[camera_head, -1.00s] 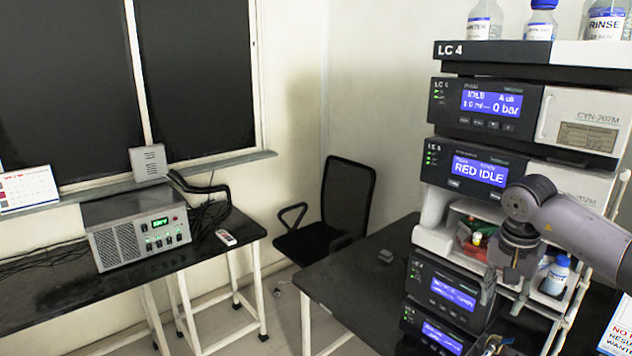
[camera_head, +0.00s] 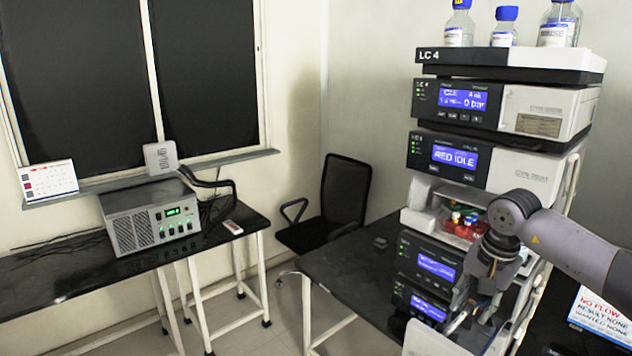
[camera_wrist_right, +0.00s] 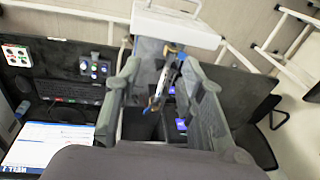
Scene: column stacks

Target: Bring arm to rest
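My right arm comes in from the right in the head view, in front of the instrument stack (camera_head: 515,65). My right gripper (camera_head: 466,318) points downward in front of the stack's lower modules. In the right wrist view the two fingers of the gripper (camera_wrist_right: 160,75) stand wide apart, with no object clearly held between them. A blurred thin blue and orange item shows beyond the gap; I cannot tell what it is. My left gripper is in neither view.
Bottles (camera_head: 505,27) stand on top of the stack. A red tray (camera_head: 463,226) with small vials sits mid-stack. A white panel (camera_head: 432,340) is just below the gripper. Left are a black chair (camera_head: 343,190), a side bench (camera_head: 80,275) and a grey device (camera_head: 152,218).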

